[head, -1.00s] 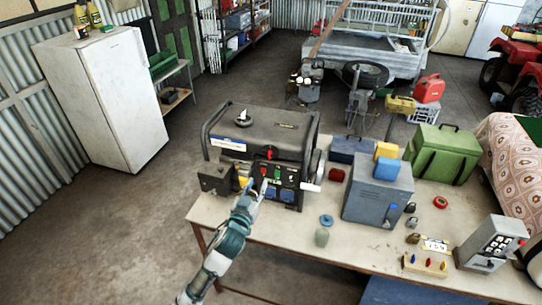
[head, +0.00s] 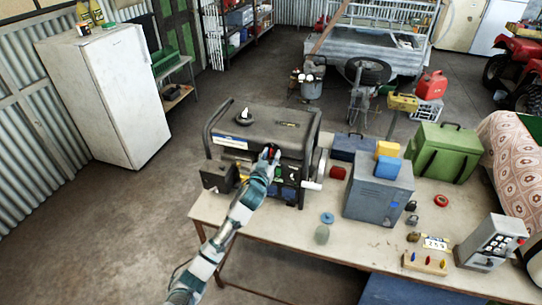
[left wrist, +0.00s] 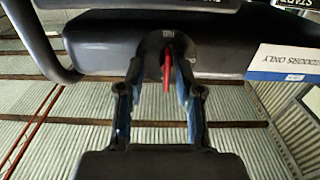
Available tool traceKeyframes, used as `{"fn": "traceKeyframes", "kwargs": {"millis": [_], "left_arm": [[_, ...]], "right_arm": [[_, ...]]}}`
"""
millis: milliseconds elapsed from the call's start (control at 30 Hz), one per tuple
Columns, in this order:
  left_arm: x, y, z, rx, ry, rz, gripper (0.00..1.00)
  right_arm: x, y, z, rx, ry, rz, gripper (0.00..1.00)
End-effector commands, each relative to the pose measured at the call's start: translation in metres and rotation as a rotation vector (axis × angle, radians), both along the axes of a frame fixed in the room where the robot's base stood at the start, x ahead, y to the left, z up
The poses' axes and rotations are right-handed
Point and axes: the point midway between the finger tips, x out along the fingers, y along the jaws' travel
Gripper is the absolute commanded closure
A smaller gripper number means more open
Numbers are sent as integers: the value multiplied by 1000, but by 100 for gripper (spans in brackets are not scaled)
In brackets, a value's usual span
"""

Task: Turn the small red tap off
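The small red tap (left wrist: 167,72) sits on a dark round plate on the generator. In the left wrist view its handle points along the picture's vertical. The generator (head: 262,130) is a black framed machine on the table. My left gripper (head: 269,154) is at the generator's front panel and hides most of the tap in the head view. In the left wrist view the left gripper (left wrist: 160,78) is open, with the tap handle between its fingers. The handle lies nearer the right-hand finger; I cannot tell whether they touch. My right gripper is not in view.
The table (head: 275,228) also bears a grey-blue metal box (head: 375,197), a green case (head: 443,152), a keypad box (head: 490,242) and several small items. A crank-like white handle sticks out at the generator's right side. A white fridge (head: 105,95) stands at the left.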

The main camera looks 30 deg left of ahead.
Motion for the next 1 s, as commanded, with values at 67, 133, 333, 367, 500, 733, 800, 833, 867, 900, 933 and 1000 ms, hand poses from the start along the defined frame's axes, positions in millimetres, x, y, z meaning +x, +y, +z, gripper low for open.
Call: {"fn": "traceKeyframes", "kwargs": {"millis": [67,133,333,367,500,733,800,833,867,900,933,1000], "left_arm": [[0,0,0,0,0,0,65],[0,1,0,0,0,1,75],[0,1,0,0,1,2,100],[0,1,0,0,1,2,100],[0,2,0,5,3,4,100],[0,1,1,66,18,2,100],[0,0,2,103,26,2,100],[0,0,2,122,30,2,100],[0,0,2,141,36,2,100],[0,0,2,171,43,1,100],[0,0,2,194,49,1,100],[0,-1,2,254,63,1,100]], "right_arm": [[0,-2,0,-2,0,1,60],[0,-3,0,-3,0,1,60],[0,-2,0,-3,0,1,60],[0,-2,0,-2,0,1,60],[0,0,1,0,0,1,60],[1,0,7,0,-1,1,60],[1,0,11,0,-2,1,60],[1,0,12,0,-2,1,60],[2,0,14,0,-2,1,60],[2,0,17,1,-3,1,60],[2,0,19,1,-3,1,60],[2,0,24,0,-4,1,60]]}}
